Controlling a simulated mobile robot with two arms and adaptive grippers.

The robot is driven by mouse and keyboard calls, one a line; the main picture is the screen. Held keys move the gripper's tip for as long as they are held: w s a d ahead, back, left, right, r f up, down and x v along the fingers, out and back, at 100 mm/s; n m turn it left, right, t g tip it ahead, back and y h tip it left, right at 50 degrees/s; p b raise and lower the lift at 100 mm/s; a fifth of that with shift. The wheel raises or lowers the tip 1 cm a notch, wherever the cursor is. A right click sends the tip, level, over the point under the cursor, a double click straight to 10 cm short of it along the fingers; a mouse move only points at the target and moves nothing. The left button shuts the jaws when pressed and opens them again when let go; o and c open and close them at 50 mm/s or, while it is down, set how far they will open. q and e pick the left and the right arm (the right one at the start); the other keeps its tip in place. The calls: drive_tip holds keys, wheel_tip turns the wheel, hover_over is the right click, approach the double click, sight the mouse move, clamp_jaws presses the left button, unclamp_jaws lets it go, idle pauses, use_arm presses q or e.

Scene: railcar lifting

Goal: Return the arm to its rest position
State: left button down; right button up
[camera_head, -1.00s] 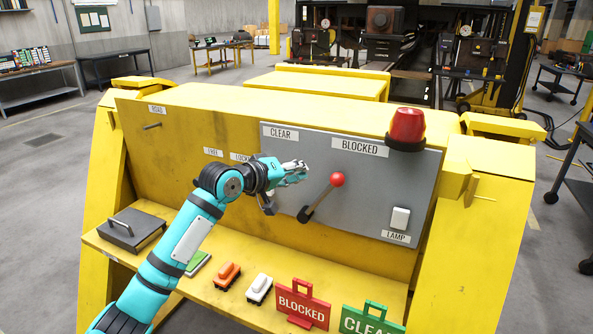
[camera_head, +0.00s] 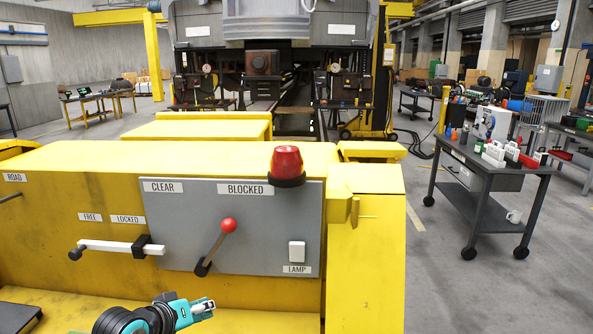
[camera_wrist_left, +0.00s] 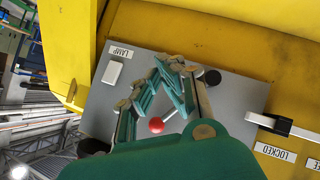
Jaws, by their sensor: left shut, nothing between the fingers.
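My left gripper (camera_head: 203,308) is at the bottom of the head view, low in front of the yellow console and below the grey panel (camera_head: 185,240). Its fingers are shut with nothing between them; in the left wrist view the fingers (camera_wrist_left: 165,75) lie across the sight of the panel. The lever with a red knob (camera_head: 229,225) leans up and right, under the BLOCKED label (camera_head: 245,189). The white bar handle (camera_head: 105,246) lies horizontal, its black block near the LOCKED label (camera_head: 128,219). The gripper is apart from both. My right gripper is not in view.
A red beacon (camera_head: 287,165) stands on the console's top edge. A white lamp switch (camera_head: 296,251) is at the panel's right. A dark cart (camera_head: 490,175) with items stands at the right, with open floor (camera_head: 450,290) in front.

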use_arm(q)
drive_tip(key=s+d+f+m+g+y, duration=0.2)
drive_tip(key=s+d+f+m+g, duration=0.1)
drive_tip(key=s+f, duration=1)
drive_tip(key=s+a+f+m+g+y, duration=0.1)
drive_tip(key=s+g, duration=0.1)
drive_tip(key=s, duration=0.8)
drive_tip(key=s+a+f+m+g+y, duration=0.1)
drive_tip(key=s+f+g, duration=0.1)
drive_tip(key=s, duration=0.9)
wheel_tip(320, 180, down, 30)
drive_tip(key=s+g+b, duration=0.1)
drive_tip(key=s+b, duration=0.1)
drive_tip(key=b, duration=0.1)
drive_tip(key=s+a+f+g+b, duration=0.1)
drive_tip(key=s+a+f+b, duration=0.1)
drive_tip(key=s+f, duration=1.4)
drive_tip(key=shift+s+a+f, duration=0.15)
drive_tip(key=shift+a+f, duration=0.55)
drive_tip(key=shift+f, duration=0.1)
drive_tip(key=shift+a, duration=0.15)
